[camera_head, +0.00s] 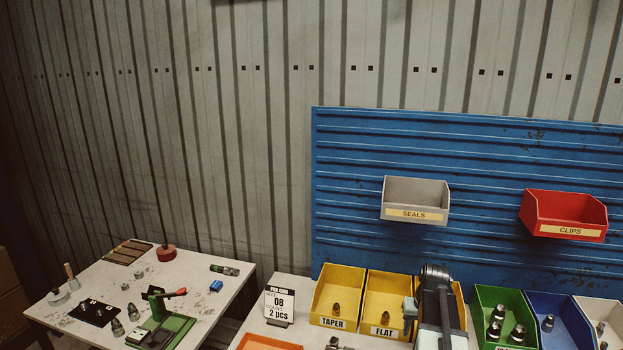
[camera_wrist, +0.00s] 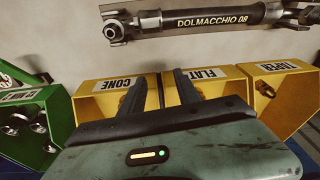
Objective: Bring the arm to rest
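My gripper (camera_wrist: 160,80) shows in the wrist view with its two dark fingers spread apart and nothing between them. It is over the front of the yellow CONE bin (camera_wrist: 97,98) and the yellow FLAT bin (camera_wrist: 178,93). I cannot tell whether the fingers touch the bins. In the head view my arm (camera_head: 437,295) stands before the right-hand yellow bins and hides most of the rightmost one. A dark hose marked DOLMACCHIO 08 (camera_wrist: 225,19) with metal end fittings lies beyond the fingertips, apart from them.
The TAPER bin (camera_head: 325,308), a green bin (camera_head: 483,332) and a blue bin (camera_head: 578,325) line the bench. A card stand (camera_head: 280,303) reads 08, 2 pcs. SEALS (camera_head: 432,214) and CLIPS (camera_head: 571,230) bins hang above. A side table (camera_head: 95,275) holds a green press (camera_head: 172,330).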

